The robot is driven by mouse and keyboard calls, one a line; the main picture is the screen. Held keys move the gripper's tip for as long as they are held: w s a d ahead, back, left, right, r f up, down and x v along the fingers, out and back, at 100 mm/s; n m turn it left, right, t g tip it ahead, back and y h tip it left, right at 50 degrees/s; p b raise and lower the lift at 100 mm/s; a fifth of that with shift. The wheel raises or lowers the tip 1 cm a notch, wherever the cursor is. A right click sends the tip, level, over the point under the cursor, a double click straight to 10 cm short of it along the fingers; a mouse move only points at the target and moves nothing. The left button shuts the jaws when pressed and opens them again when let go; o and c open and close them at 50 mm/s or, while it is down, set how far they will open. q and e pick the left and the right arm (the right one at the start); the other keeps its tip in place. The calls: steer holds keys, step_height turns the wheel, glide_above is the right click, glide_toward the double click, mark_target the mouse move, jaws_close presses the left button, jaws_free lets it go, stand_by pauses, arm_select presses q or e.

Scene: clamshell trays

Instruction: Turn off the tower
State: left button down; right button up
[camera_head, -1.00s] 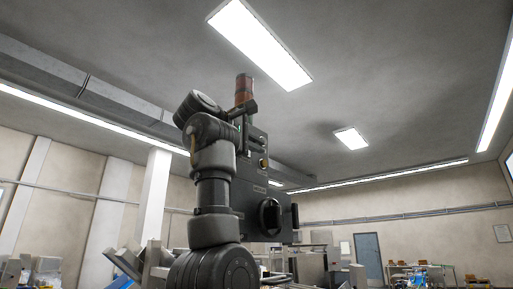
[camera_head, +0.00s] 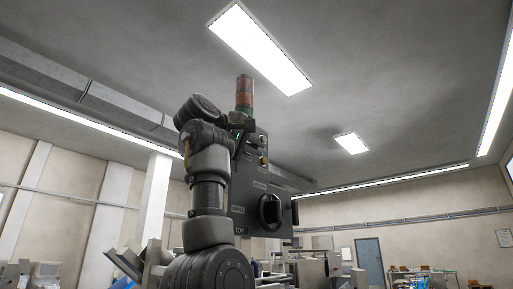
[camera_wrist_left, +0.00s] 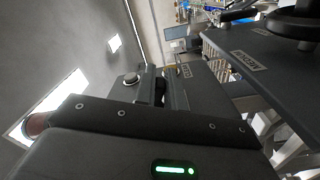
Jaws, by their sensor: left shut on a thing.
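The box front has small controls near the top, a yellowish button (camera_head: 263,161) and a big black rotary knob (camera_head: 270,210) lower down. My left gripper (camera_head: 252,140) is at the upper panel. In the left wrist view its fingers (camera_wrist_left: 160,88) are shut on a small dark knob, mostly hidden between them. A silver-ringed button (camera_wrist_left: 131,79) is beside the fingers.
My left arm covers the left side of the box. Labels (camera_wrist_left: 245,62) show on the panel. Workbenches and equipment (camera_head: 315,268) stand behind, with a blue door (camera_head: 369,260) at the far wall. The space right of the box is open.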

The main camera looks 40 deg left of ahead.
arm_select(q)
steer(key=shift+w+f, duration=0.1)
steer(key=shift+f, duration=0.05)
steer(key=c, duration=1.5)
jaws_free()
steer(key=shift+s, duration=0.2)
steer(key=shift+s, duration=0.2)
steer(key=s+b, duration=0.4)
steer(key=s, duration=0.6)
steer(key=shift+s+d+b, duration=0.1)
steer(key=shift+s+b, duration=0.05)
steer(key=shift+b, duration=0.15)
